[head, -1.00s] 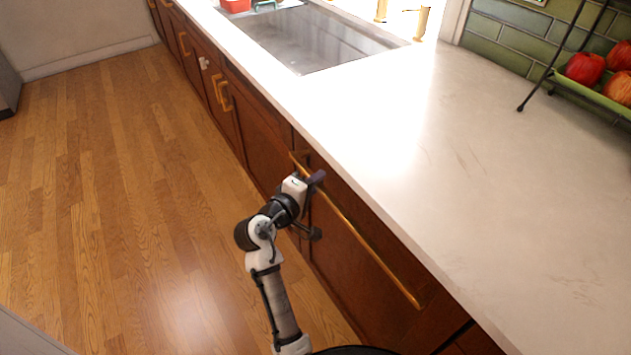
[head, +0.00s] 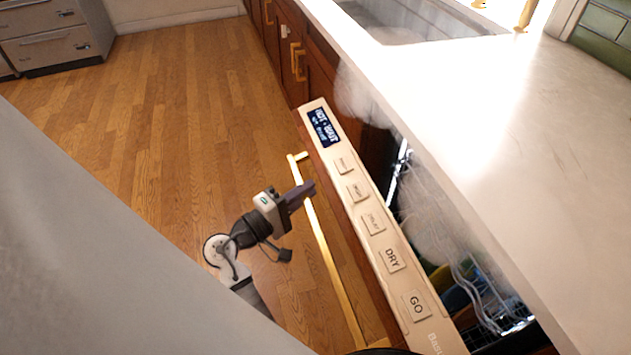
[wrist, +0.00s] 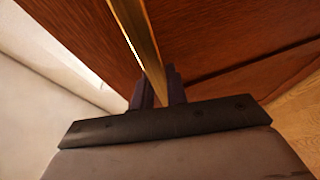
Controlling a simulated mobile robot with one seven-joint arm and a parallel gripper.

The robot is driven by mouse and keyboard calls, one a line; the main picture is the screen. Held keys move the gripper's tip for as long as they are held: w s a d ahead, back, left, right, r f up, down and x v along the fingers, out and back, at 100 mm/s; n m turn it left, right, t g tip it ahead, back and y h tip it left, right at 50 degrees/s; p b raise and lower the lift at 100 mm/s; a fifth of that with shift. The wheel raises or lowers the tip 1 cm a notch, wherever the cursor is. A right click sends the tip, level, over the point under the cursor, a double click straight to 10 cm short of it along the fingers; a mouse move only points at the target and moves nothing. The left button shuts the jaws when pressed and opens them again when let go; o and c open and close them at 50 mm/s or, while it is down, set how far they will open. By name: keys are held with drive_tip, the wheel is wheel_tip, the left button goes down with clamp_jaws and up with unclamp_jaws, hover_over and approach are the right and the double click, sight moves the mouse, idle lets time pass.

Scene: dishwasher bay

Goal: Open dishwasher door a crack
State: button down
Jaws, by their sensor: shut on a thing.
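The dishwasher door (head: 368,230) is tilted open below the counter, with its top control panel of buttons and small display exposed. Its long gold bar handle (head: 330,262) runs along the front. In the wrist view, the handle (wrist: 138,42) passes between the dark fingers (wrist: 158,88), with the wooden door front behind. Through the gap above the panel, a rack with dishes (head: 460,285) shows inside the dishwasher, partly hidden by the counter.
The white countertop (head: 480,150) overhangs the opening on the right, with a sink (head: 400,22) at the back. Cabinets with gold handles (head: 298,62) continue beyond the door. The wooden floor (head: 190,120) on the left is clear. Grey drawers (head: 55,38) stand at the far left.

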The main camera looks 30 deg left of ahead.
drive_tip(key=shift+f, duration=0.1)
drive_tip(key=c, duration=1.4)
unclamp_jaws()
drive_tip(key=r+b+v, duration=0.1)
drive_tip(key=v, duration=1.2)
drive_tip(key=shift+s+f, duration=0.35)
drive_tip(key=shift+f, duration=0.15)
drive_tip(key=shift+a, duration=0.15)
